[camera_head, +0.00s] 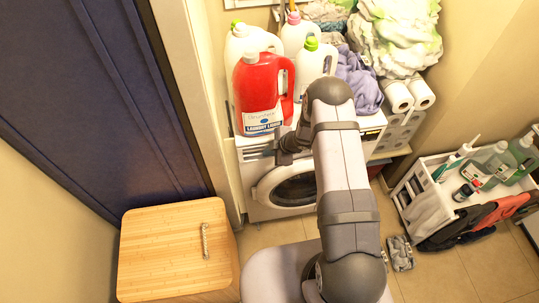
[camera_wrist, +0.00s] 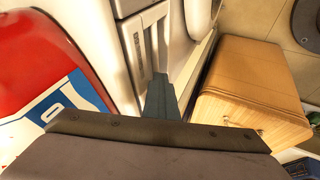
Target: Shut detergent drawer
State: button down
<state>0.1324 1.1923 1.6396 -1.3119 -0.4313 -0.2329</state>
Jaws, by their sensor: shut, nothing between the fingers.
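The white washing machine (camera_head: 262,208) stands against the back wall with its round door facing the front. Its detergent drawer (camera_head: 256,153) is at the upper left of the front; I cannot tell how far it stands out. In the wrist view the pale drawer front (camera_wrist: 145,42) shows beyond my fingers. My gripper (camera_head: 284,156) is at the washer's upper front, beside the drawer, partly hidden by my arm. In the wrist view my gripper (camera_wrist: 161,90) is shut and empty, its fingertips close to the drawer front; contact is unclear.
A red detergent jug (camera_head: 261,92) and white bottles stand on the washer, close to the gripper. A wooden-topped box (camera_head: 165,250) is at front left. A white crate of bottles (camera_head: 415,200) stands at right. Some tiled floor between is clear.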

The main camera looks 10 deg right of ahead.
jog(key=shift+s, duration=0.15)
dwell(0.4)
jog(key=s+f+b+v, duration=0.1)
jog(key=s+b+v, duration=0.1)
jog(key=v, duration=1)
jog(key=shift+s+a, duration=0.35)
jog(key=shift+s, duration=0.05)
